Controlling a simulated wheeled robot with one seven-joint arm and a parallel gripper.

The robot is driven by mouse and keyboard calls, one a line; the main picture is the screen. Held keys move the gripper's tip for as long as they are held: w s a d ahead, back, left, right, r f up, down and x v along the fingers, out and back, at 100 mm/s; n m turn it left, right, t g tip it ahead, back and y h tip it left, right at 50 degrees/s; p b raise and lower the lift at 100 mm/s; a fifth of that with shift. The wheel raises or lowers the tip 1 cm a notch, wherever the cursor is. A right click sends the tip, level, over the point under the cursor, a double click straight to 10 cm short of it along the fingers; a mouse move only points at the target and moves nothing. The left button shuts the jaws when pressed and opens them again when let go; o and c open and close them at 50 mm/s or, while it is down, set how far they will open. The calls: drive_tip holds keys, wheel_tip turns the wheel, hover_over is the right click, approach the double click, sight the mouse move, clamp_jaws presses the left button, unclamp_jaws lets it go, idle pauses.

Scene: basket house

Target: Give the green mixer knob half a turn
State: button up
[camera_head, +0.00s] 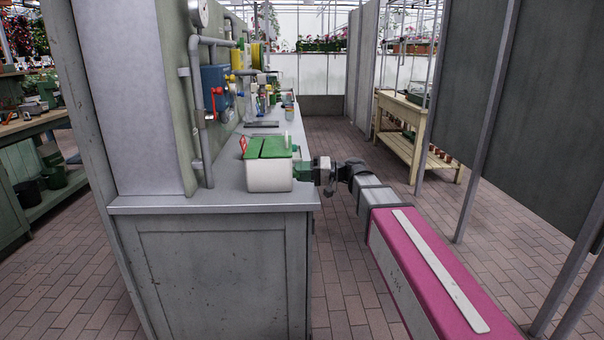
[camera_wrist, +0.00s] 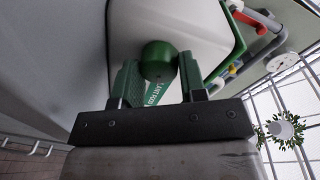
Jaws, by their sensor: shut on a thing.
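The green mixer knob (camera_wrist: 158,58) is round and sticks out from the side of a white box in the wrist view. My gripper (camera_wrist: 160,70) is shut on it, with one green finger at each side of the knob. A green strip with white lettering shows between the fingers. In the head view the white box (camera_head: 268,177) with its green lid stands on the counter, and my gripper (camera_head: 304,171) meets its right side. The knob is hidden or too small to make out there. How far the knob is turned cannot be told.
The grey counter (camera_head: 200,201) carries bottles and small items farther back. Pipes and a blue unit (camera_head: 216,90) are on the wall at the left. Grey panels (camera_head: 540,110) stand at the right. A wooden bench (camera_head: 400,145) is behind. The brick aisle is clear.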

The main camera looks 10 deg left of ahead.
drive_tip(key=m, duration=0.5)
drive_tip(key=shift+w+g+h, duration=0.1)
drive_tip(key=shift+g+h, duration=0.2)
drive_tip(key=m, duration=0.5)
drive_tip(key=shift+f+g, duration=0.1)
drive_tip(key=shift+g, duration=0.3)
drive_tip(key=m, duration=0.5)
drive_tip(key=shift+g+h, duration=0.3)
drive_tip(key=shift+m+g, duration=0.3)
drive_tip(key=shift+m, duration=1.7)
drive_tip(key=shift+f, duration=0.1)
drive_tip(key=o, duration=0.9)
drive_tip(key=v, duration=1.1)
